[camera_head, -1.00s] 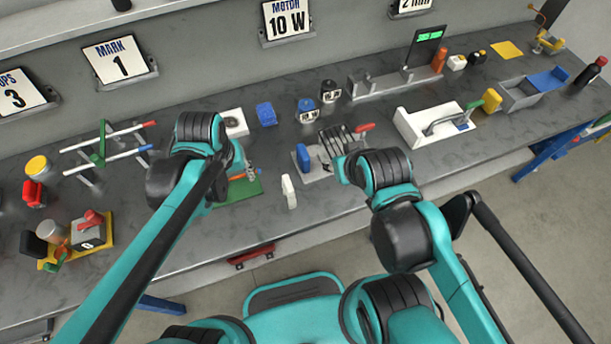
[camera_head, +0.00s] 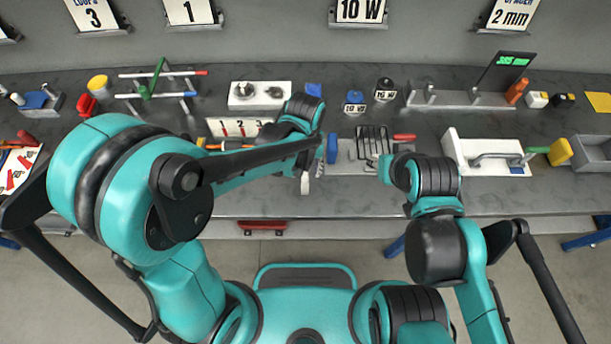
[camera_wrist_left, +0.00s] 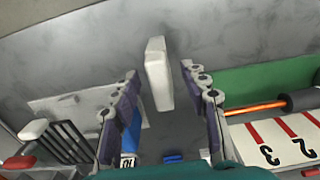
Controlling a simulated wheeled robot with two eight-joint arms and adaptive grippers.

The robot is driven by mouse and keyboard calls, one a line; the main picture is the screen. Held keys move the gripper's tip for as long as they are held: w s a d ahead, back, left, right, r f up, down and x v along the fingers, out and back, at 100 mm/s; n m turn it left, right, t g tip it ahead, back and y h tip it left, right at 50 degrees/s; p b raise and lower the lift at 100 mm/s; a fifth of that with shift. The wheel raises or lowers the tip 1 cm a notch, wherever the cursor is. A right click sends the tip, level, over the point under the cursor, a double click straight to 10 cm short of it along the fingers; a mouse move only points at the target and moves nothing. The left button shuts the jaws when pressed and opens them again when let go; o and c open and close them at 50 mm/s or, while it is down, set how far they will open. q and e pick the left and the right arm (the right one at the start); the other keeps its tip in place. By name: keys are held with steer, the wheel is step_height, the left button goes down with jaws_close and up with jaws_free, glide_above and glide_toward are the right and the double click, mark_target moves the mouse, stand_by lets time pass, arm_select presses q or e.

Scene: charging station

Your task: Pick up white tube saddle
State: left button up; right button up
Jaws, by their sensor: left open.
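The white tube saddle (camera_head: 305,183) is a small white block on the bench near its front edge, just below my left gripper (camera_head: 309,161) in the head view. My left arm hides part of it there. In the left wrist view the white block (camera_wrist_left: 158,76) lies between the two open purple-grey fingers (camera_wrist_left: 159,80), with a gap on each side. The fingers hold nothing. My right arm's wrist is over the bench to the right, and its fingers are hidden.
A white box with a handle (camera_head: 490,152) is farther right. The bench's front edge (camera_head: 360,210) is close.

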arm_select(q)
steer(key=shift+f, duration=0.3)
steer(key=shift+r, duration=0.1)
jaws_close()
